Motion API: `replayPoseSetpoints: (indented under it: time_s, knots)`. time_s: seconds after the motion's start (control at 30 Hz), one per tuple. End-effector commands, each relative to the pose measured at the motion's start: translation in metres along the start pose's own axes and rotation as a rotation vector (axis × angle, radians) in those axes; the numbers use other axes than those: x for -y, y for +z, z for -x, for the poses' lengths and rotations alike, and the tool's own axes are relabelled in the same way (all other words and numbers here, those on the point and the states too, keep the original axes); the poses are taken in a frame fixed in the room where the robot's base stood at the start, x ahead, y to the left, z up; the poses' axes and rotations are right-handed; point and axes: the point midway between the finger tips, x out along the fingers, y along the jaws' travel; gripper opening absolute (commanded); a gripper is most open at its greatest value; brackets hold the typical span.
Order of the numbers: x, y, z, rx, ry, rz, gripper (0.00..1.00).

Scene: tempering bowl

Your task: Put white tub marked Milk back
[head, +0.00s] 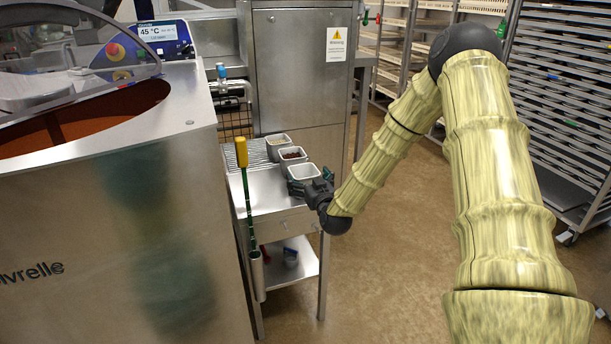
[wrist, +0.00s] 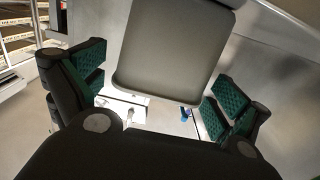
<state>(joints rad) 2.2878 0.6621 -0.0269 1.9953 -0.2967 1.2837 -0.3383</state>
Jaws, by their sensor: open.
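Three small whitish tubs stand in a row on the steel side table. The nearest tub (head: 303,172) is at my gripper (head: 309,183); no Milk marking can be read on it. In the wrist view a plain grey tub wall (wrist: 168,55) fills the top middle. My gripper (wrist: 160,82) is open there, with a green-padded finger on each side of the tub and visible gaps. The middle tub (head: 292,153) holds something dark brown. The far tub (head: 278,140) has pale contents.
The steel table (head: 262,188) has bare room left of the tubs and a wire rack (head: 254,152) behind. A yellow-handled tool (head: 241,152) stands upright at its front left. The large machine (head: 105,200) is at left. A tray rack (head: 570,110) stands at right.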

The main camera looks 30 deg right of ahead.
Motion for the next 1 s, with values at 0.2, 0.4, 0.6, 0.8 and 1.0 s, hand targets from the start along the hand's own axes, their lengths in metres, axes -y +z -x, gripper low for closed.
replayPoseSetpoints:
  time_s: [0.2,0.4,0.6,0.8,1.0]
  knots:
    - [0.001,-0.001,0.041,0.001,-0.002,-0.001,0.99]
    - [0.001,-0.001,0.075,0.001,-0.001,-0.001,0.99]
    - [0.000,0.000,0.094,0.000,0.000,0.000,0.99]
    - [0.001,-0.001,0.100,-0.001,-0.001,-0.001,0.99]
    - [0.000,-0.001,0.099,-0.001,-0.001,-0.001,0.99]
